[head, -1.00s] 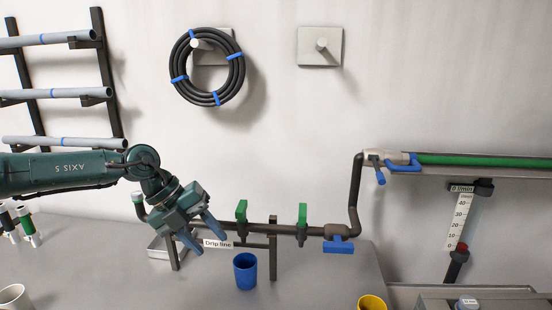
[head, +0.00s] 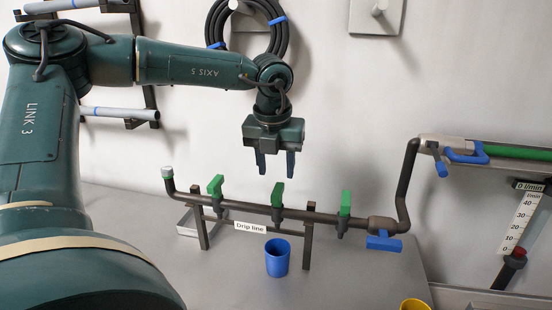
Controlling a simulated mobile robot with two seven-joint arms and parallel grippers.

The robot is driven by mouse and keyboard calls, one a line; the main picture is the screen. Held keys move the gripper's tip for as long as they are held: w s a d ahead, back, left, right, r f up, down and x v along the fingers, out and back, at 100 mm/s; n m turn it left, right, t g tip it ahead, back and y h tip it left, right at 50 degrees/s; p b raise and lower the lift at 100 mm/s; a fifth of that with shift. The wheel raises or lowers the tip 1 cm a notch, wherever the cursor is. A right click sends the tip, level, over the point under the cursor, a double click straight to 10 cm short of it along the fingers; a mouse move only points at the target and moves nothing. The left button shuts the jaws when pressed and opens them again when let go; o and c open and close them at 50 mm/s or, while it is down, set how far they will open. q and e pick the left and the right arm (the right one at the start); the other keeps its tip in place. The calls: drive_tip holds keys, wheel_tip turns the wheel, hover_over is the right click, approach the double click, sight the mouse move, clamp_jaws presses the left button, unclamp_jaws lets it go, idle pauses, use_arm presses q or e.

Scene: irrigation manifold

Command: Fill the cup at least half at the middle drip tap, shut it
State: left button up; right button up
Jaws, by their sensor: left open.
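The blue cup (head: 277,262) stands upright on the bench, below and a little in front of the drip line's middle tap. The middle tap's green handle (head: 278,194) stands up from the dark pipe. My left gripper (head: 276,172) is open and empty, pointing down just above that handle, its two fingers apart. I cannot tell any touch between them. The left tap (head: 216,186) and the right tap (head: 345,202) also have upright green handles. No water stream is visible, and the cup's content cannot be made out. My right gripper is not in view.
A blue-handled valve (head: 383,241) sits at the pipe's right end. A metal tray (head: 190,222) lies behind the left post. A yellow cup (head: 414,304) is at the bottom edge. A flow scale (head: 520,222) hangs at right. The bench in front of the blue cup is clear.

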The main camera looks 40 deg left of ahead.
sight(278, 190)
use_arm(q)
drive_tip(key=b+x, duration=0.4)
drive_tip(key=x, duration=0.1)
drive_tip(key=shift+f+b, duration=0.35)
drive_tip(key=shift+f, duration=0.05)
drive_tip(key=shift+w+f+b, duration=0.15)
drive_tip(key=shift+f+b, duration=0.5)
drive_tip(key=shift+b, duration=0.05)
drive_tip(key=shift+w+a+f+b, duration=0.1)
drive_tip(key=shift+f+b, duration=0.15)
drive_tip(key=shift+b, duration=0.05)
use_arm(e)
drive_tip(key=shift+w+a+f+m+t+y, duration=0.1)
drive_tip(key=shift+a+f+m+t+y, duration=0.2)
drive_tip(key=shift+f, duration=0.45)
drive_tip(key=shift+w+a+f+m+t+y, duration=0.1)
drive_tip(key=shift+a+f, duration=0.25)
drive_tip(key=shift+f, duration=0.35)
